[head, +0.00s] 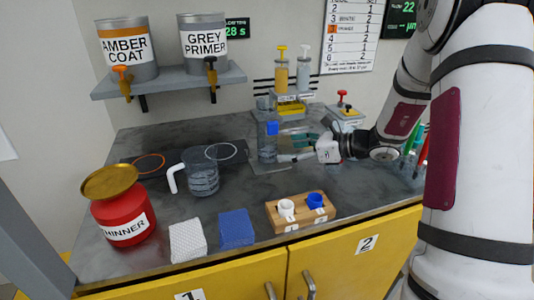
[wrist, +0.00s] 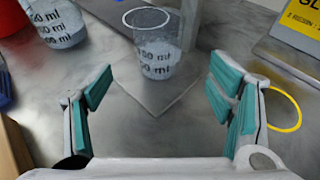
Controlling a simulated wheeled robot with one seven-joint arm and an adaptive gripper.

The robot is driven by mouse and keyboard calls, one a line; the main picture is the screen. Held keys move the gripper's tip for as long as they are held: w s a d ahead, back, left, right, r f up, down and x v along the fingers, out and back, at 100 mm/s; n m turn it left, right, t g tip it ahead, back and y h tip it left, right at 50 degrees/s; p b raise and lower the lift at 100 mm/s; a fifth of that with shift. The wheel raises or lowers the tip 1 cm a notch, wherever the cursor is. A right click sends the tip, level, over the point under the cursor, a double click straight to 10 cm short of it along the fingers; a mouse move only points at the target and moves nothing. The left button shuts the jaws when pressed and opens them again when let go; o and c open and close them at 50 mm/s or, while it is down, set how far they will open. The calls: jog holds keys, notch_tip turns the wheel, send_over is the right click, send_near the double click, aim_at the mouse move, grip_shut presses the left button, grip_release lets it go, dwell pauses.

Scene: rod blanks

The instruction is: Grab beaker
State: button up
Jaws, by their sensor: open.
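A clear beaker (wrist: 158,45) with printed ml marks stands upright on a grey plate, ahead of my gripper in the wrist view. My gripper (wrist: 161,88) is open, with teal pads on both fingers. The beaker lies beyond the fingertips, roughly centred between them, and nothing is held. In the head view my gripper (head: 290,157) points left towards this beaker (head: 266,151), whose outline is hard to make out there. A second clear beaker (head: 201,178) with a white handle stands further left. It also shows at the upper left of the wrist view (wrist: 55,25).
A red thinner can (head: 125,218) stands at the left. White (head: 187,241) and blue (head: 237,228) pads and a wooden block (head: 299,212) with two small cups lie along the front. A grey post (wrist: 191,22) rises behind the beaker. A yellow ring (wrist: 287,108) lies right of my gripper.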

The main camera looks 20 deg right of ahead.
aim_at(277, 150)
jog(key=shift+b+x, duration=0.6)
jog(key=shift+x, duration=2.8)
jog(key=shift+c, duration=0.6)
jog(key=shift+r, duration=0.1)
jog(key=c, duration=1.1)
